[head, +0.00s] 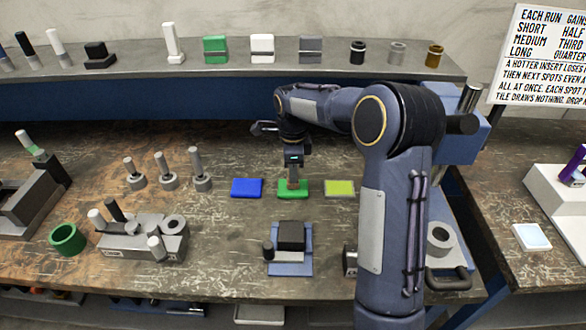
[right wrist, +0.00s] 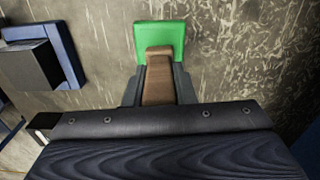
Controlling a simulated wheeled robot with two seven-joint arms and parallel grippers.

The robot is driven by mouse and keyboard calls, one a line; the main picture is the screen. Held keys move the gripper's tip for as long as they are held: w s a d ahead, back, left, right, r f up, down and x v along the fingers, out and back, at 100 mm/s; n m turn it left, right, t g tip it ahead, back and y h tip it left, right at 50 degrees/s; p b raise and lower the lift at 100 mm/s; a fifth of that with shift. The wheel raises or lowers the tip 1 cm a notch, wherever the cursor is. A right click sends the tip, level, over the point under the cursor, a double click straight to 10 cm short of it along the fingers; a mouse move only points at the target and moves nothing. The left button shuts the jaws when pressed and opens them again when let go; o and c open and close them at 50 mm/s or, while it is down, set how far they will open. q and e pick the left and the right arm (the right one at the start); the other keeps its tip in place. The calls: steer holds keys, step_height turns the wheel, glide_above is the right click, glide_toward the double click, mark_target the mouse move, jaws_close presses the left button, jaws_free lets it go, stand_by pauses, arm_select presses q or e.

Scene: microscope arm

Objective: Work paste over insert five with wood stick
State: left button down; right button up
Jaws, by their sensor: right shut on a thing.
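My right gripper (head: 293,158) is over the middle of the bench, pointing down above a green tile (head: 293,188). It is shut on a brown, wood-coloured stick (right wrist: 157,85), whose far end overlaps the green tile (right wrist: 160,37) in the right wrist view. I cannot tell whether the stick touches the tile. Three grey pegs with round bases (head: 165,172) stand left of a blue tile (head: 246,188). A grey block (head: 145,240) holds several short rods and a ring. I cannot tell which thing is insert five, and no paste is clear. My left gripper is not in view.
A yellow-green tile (head: 340,188) lies right of the green one. A black block on a blue base (head: 290,262) stands nearer. A green ring cup (head: 67,239) is at the left. The back shelf (head: 230,72) bears several small items. A sign (head: 540,55) hangs at right.

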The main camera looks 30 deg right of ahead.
steer(key=shift+f, duration=0.4)
stand_by(1.3)
step_height(320, 180, up, 7)
steer(key=p, duration=0.6)
stand_by(0.9)
